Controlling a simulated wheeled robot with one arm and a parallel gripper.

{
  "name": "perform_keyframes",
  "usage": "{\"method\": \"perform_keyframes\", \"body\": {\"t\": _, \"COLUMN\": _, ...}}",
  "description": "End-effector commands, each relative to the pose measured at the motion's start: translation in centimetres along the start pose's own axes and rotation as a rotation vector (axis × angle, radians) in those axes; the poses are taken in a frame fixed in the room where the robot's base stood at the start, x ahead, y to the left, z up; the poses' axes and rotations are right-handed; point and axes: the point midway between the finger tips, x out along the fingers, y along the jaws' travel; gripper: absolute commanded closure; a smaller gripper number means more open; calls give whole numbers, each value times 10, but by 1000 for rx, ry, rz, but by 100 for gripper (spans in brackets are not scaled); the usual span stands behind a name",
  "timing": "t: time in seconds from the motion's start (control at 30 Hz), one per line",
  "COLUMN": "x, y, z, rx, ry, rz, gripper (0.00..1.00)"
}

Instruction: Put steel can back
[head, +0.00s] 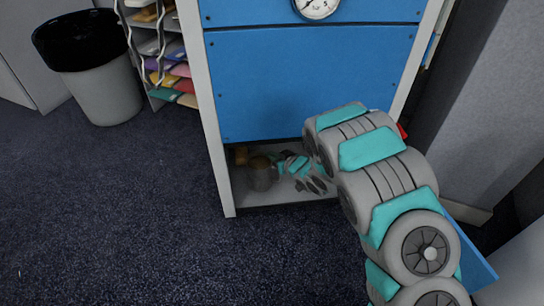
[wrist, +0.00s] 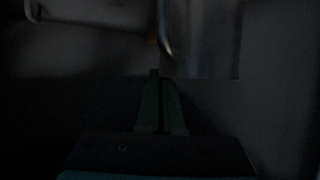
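A steel can (wrist: 205,40) stands close in front of my gripper in the dark wrist view, a little right of the fingertips. Whether the fingertips touch the can is too dark to tell. In the head view my arm reaches into the shelf from the right and hides part of it.
The blue cabinet (head: 310,80) has an open bottom shelf with light side posts. Another metal cylinder (wrist: 90,12) lies at upper left in the wrist view. A bin (head: 100,90) and a paper rack (head: 165,60) stand left. The carpet (head: 110,215) in front is clear.

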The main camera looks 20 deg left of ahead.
Motion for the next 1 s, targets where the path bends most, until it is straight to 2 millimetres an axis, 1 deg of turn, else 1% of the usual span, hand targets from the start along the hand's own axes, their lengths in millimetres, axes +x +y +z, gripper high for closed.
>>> {"method": "perform_keyframes", "body": {"t": 0.1, "x": 0, "y": 0, "z": -2, "rx": 0, "ry": 3, "rz": 0, "gripper": 100}}
{"method": "perform_keyframes", "body": {"t": 0.23, "x": 0, "y": 0, "z": 0, "rx": 0, "ry": 2, "rz": 0, "gripper": 100}}
{"method": "perform_keyframes", "body": {"t": 0.27, "x": 0, "y": 0, "z": 0, "rx": -1, "ry": 2, "rz": 0, "gripper": 93}}
{"method": "perform_keyframes", "body": {"t": 0.3, "x": 0, "y": 0, "z": 0, "rx": -1, "ry": 2, "rz": 0, "gripper": 89}}
{"method": "perform_keyframes", "body": {"t": 0.5, "x": 0, "y": 0, "z": 0, "rx": -1, "ry": 1, "rz": 0, "gripper": 66}}
{"method": "perform_keyframes", "body": {"t": 0.53, "x": 0, "y": 0, "z": 0, "rx": -1, "ry": 1, "rz": 0, "gripper": 65}}
{"method": "perform_keyframes", "body": {"t": 0.83, "x": -1, "y": 0, "z": -2, "rx": -1, "ry": 2, "rz": 0, "gripper": 65}}
{"method": "perform_keyframes", "body": {"t": 0.93, "x": -10, "y": 0, "z": -3, "rx": -1, "ry": 1, "rz": 1, "gripper": 65}}
{"method": "perform_keyframes", "body": {"t": 1.0, "x": -20, "y": 0, "z": -3, "rx": -1, "ry": 1, "rz": 1, "gripper": 65}}
